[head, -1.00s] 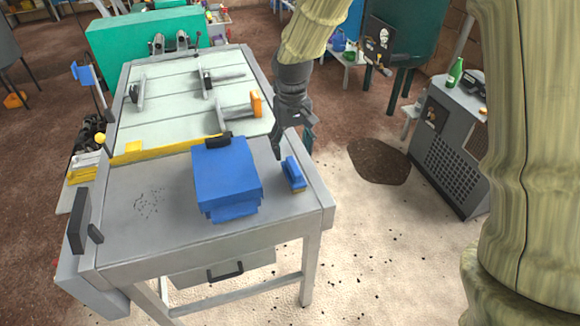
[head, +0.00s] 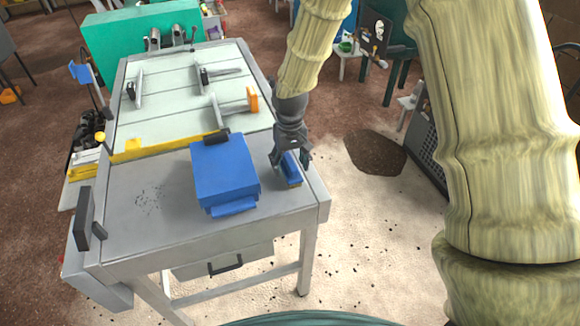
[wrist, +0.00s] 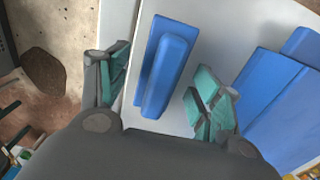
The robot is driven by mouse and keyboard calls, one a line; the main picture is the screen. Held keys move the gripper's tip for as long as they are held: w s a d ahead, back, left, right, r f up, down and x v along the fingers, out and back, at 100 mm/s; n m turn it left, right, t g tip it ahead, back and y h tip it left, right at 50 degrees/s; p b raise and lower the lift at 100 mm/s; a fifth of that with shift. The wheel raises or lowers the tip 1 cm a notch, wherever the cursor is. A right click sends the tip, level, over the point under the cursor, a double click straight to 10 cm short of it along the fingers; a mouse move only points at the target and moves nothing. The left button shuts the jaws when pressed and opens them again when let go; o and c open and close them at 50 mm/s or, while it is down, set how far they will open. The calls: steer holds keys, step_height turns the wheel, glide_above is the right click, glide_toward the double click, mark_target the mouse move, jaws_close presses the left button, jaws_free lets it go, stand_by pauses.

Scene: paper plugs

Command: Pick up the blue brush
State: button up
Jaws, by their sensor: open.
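The blue brush (head: 291,170) lies on the grey table (head: 150,240) near its right edge, to the right of a larger blue box. In the wrist view the brush (wrist: 168,72) shows as a flat blue block with a raised handle, just ahead of my fingers and roughly between their lines. My gripper (head: 290,160) is over the brush in the head view and hides part of it. In the wrist view my gripper (wrist: 158,92) is open, its teal-padded fingers apart and nothing held between them.
The blue box (head: 225,170) stands just left of the brush, and its edge also shows in the wrist view (wrist: 275,100). A yellow strip (head: 165,148) and an orange-tipped clamp (head: 250,100) lie farther back. The table's front left is mostly clear.

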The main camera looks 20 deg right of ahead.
steer(key=shift+f, duration=0.8)
steer(key=shift+c, duration=0.2)
steer(key=c, duration=1.1)
steer(key=shift+r, duration=0.15)
steer(key=shift+r+b, duration=0.5)
steer(key=shift+r, duration=0.4)
steer(key=shift+s+a+r+b, duration=0.15)
steer(key=shift+s+r+b, duration=0.3)
steer(key=shift+r, duration=0.25)
steer(key=s+a+b, duration=0.1)
steer(key=s, duration=0.3)
steer(key=s+a+r+b, duration=0.1)
steer(key=s+a, duration=0.1)
steer(key=s, duration=0.3)
steer(key=s+a+b, duration=0.2)
steer(key=s, duration=0.3)
steer(key=shift+s+r, duration=0.15)
steer(key=shift+r, duration=0.15)
